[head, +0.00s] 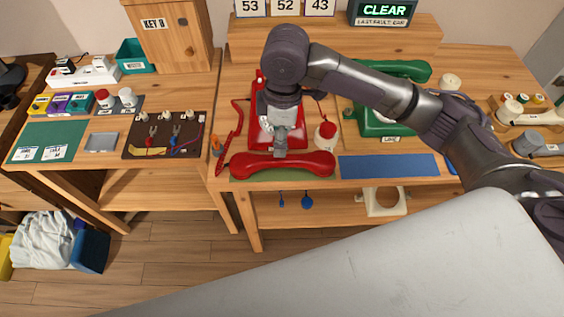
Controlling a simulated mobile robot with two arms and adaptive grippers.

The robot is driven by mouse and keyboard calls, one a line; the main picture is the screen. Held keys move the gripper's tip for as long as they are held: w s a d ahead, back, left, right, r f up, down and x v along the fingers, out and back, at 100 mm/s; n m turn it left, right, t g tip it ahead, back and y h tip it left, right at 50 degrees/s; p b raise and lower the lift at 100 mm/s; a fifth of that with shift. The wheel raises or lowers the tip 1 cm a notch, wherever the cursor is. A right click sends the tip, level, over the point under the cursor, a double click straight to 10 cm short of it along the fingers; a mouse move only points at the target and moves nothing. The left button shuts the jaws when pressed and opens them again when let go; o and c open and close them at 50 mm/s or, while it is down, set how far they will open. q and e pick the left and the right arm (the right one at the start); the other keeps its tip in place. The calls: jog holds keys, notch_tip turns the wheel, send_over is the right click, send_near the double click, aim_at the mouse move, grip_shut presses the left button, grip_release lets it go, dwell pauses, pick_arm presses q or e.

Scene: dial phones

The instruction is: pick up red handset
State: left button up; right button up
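The red handset (300,165) lies lengthwise along the table's front edge, on a green mat (272,176). The red phone base (262,140) stands just behind it, partly hidden by my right arm. My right gripper (281,152) comes down from above onto the middle of the handset. Its fingertips are at the handset's grip, and from this angle I cannot tell whether they are closed around it. The handset appears to rest on the mat. My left gripper is not in view.
A red cord (232,137) runs left of the phone.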

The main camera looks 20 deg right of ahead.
aim_at(283, 163)
jog(key=shift+h, duration=0.3)
jog(key=f, duration=0.2)
jog(key=d+f, duration=0.1)
jog(key=f, duration=0.3)
jog(key=shift+w+d+f, duration=0.25)
jog(key=shift+f, duration=0.05)
jog(key=shift+a+f, duration=0.2)
jog(key=shift+f, duration=1.25)
jog(key=shift+a+f, duration=0.15)
jog(key=shift+f, duration=1.25)
jog(key=shift+r, duration=0.1)
grip_shut()
